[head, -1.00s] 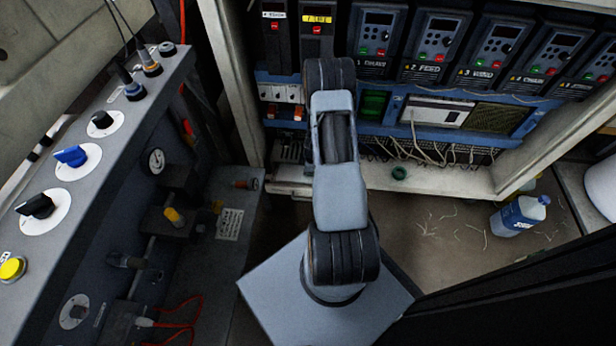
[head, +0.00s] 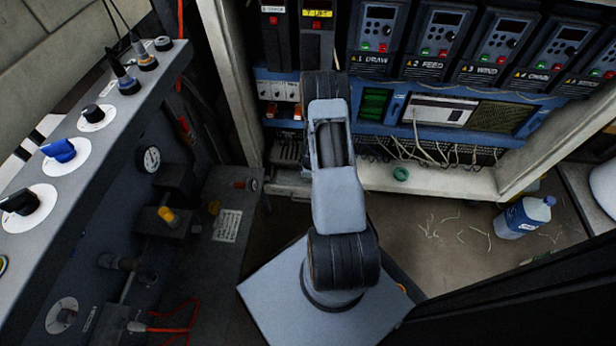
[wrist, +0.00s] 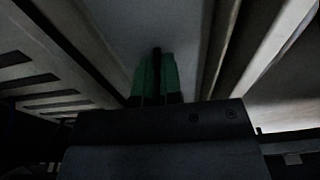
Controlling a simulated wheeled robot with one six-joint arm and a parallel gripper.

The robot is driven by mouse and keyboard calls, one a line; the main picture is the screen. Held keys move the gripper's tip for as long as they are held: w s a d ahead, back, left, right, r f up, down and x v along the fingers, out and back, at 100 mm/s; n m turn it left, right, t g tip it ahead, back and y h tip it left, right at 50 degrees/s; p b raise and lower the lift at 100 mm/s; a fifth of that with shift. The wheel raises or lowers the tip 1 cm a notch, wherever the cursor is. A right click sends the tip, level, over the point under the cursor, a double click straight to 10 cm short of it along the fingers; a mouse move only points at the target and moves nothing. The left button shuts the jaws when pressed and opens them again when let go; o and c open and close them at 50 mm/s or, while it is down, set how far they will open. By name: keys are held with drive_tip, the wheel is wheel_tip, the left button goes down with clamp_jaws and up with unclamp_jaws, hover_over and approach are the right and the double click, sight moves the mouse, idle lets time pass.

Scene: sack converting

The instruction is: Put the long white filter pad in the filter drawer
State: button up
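My gripper (wrist: 157,78) shows in the wrist view as two green fingers close together, with a narrow dark strip between them that reaches slightly above their tips. I cannot tell whether the strip is a held thing or a shadowed gap. In the head view my own arm hides the gripper, which is over toward the open cabinet. I cannot make out the long white filter pad in either view. I cannot identify the filter drawer for certain. A slotted pale surface (wrist: 45,85) lies left of the fingers in the wrist view, and the picture is dark.
The open cabinet (head: 440,178) holds several drives (head: 435,40) above hanging wires. A control panel (head: 115,130) with knobs stands at left. A blue and white bottle (head: 523,218) stands on the floor at right, near pale scraps. A dark edge (head: 520,300) crosses the lower right.

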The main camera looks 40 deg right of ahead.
drive_tip(key=o, duration=0.4)
wheel_tip(320, 180, up, 12)
drive_tip(key=d+p, duration=0.1)
drive_tip(key=p, duration=0.4)
wheel_tip(320, 180, up, 9)
drive_tip(key=m, duration=0.1)
hover_over(300, 182)
drive_tip(key=a+r+m, duration=0.2)
drive_tip(key=a+r, duration=0.4)
drive_tip(key=r, duration=0.3)
drive_tip(key=s+a+r+m, duration=0.2)
drive_tip(key=s+a+r, duration=0.2)
drive_tip(key=s+a+r+m+t, duration=0.1)
drive_tip(key=s+a+r+m, duration=0.1)
drive_tip(key=s+r, duration=0.3)
drive_tip(key=s+a+r+m+h, duration=0.1)
drive_tip(key=s+a+r+m, duration=0.1)
drive_tip(key=s+a+r, duration=0.2)
drive_tip(key=shift+s+a+r+t, duration=0.15)
drive_tip(key=shift+a+r+t, duration=0.2)
drive_tip(key=shift+a, duration=0.45)
